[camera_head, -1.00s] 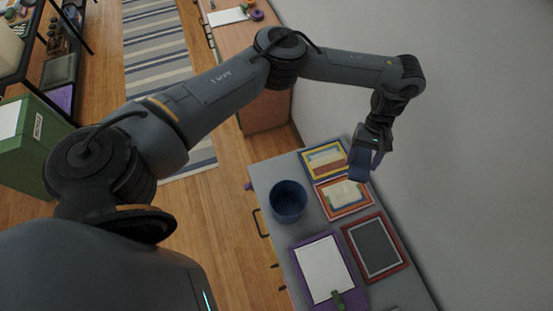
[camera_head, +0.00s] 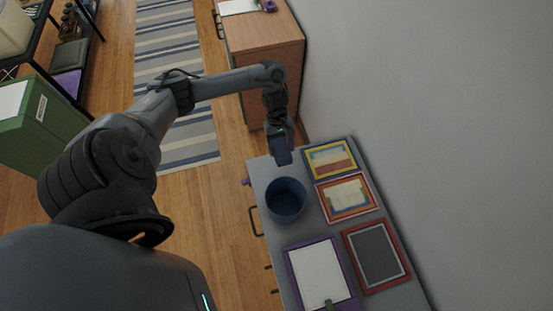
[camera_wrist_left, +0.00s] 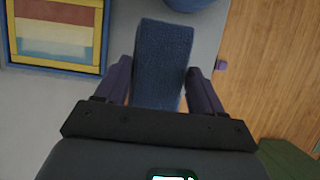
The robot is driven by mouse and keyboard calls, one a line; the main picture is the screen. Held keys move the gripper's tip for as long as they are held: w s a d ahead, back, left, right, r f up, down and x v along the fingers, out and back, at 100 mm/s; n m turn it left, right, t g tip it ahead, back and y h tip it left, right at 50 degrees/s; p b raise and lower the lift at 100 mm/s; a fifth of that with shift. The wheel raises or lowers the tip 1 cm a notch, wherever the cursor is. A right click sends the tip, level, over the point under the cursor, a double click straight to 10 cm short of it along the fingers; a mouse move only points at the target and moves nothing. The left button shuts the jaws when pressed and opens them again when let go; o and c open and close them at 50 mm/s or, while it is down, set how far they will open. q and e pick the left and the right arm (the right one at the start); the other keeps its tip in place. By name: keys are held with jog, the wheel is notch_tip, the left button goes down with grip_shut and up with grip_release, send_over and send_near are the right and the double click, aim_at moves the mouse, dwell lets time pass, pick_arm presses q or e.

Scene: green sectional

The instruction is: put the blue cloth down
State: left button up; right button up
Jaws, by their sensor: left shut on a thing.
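The blue cloth (camera_wrist_left: 162,60) is a folded dark blue piece held between the two purple fingers of my left gripper (camera_wrist_left: 159,85) in the left wrist view. In the head view the cloth (camera_head: 282,155) hangs below my left gripper (camera_head: 280,136) over the far end of the grey cabinet top (camera_head: 262,170). I cannot tell how high it is above the surface. My right gripper is not in view.
A dark blue pot (camera_head: 286,200) stands close to the cloth. A yellow-blue frame (camera_head: 329,160), an orange-red frame (camera_head: 346,197), a red frame (camera_head: 376,255) and a purple clipboard (camera_head: 318,276) lie on the cabinet. A wooden cabinet (camera_head: 262,60) stands beyond.

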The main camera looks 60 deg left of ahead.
aim_at(276, 157)
pick_arm(q)
jog(key=shift+s+f, duration=0.7)
jog(key=f, duration=0.3)
jog(key=f+b, duration=0.1)
jog(key=f, duration=0.1)
jog(key=shift+s+f, duration=0.25)
jog(key=shift+f, duration=0.05)
jog(key=shift+f+b, duration=0.65)
jog(key=shift+f, duration=1.65)
jog(key=shift+f, duration=0.15)
jog(key=o, duration=1)
jog(key=p+v, duration=0.1)
jog(key=v, duration=1.1)
jog(key=shift+p, duration=0.4)
